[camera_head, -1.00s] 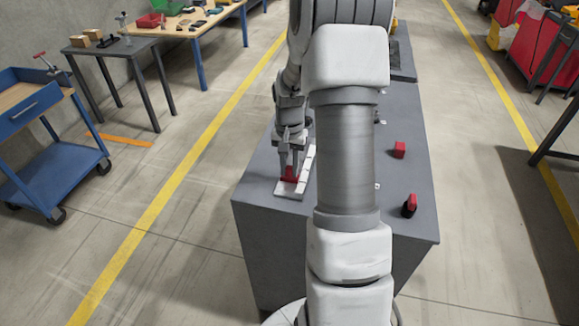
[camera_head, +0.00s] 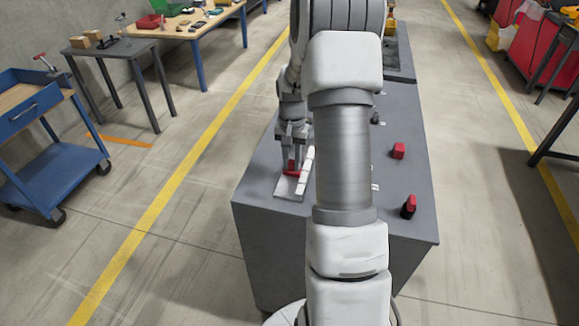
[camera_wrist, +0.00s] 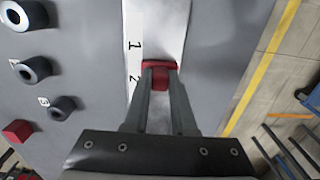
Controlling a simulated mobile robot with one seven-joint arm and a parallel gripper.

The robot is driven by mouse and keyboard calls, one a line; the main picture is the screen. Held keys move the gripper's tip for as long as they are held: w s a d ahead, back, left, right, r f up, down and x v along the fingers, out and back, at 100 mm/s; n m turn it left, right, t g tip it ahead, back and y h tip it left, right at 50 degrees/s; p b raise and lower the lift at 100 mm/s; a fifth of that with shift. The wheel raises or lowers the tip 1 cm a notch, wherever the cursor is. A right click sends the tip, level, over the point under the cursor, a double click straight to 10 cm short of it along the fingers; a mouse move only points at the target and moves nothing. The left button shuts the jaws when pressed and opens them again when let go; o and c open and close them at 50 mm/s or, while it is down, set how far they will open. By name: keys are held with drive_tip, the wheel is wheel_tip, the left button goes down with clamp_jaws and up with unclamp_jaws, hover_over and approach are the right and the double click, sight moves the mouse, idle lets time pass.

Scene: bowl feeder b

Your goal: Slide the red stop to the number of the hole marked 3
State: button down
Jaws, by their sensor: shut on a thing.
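My gripper (camera_wrist: 160,72) is shut on the red stop (camera_wrist: 159,79) in the wrist view. The stop sits on a bright metal rail (camera_wrist: 160,30) beside a white number strip (camera_wrist: 133,20). The strip shows 1 and 2, and the stop's far edge lies between these numbers; other numbers are hidden or out of view. In the head view the red stop (camera_head: 291,174) is low between my gripper's fingers (camera_head: 292,160).
A red block (camera_wrist: 17,132) lies at the lower left in the wrist view. In the head view, red pieces (camera_head: 398,151) (camera_head: 409,206) stand on the grey bench (camera_head: 260,217), right of my arm. My arm hides the bench's middle.

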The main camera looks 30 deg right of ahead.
drive_tip(key=w+d, duration=0.5)
drive_tip(key=shift+d+p, duration=0.25)
drive_tip(key=shift+p, duration=0.1)
drive_tip(key=c, duration=0.7)
unclamp_jaws()
drive_tip(key=shift+s, duration=0.1)
wheel_tip(320, 180, up, 18)
drive_tip(key=shift+f, duration=0.25)
drive_tip(key=shift+a, duration=0.1)
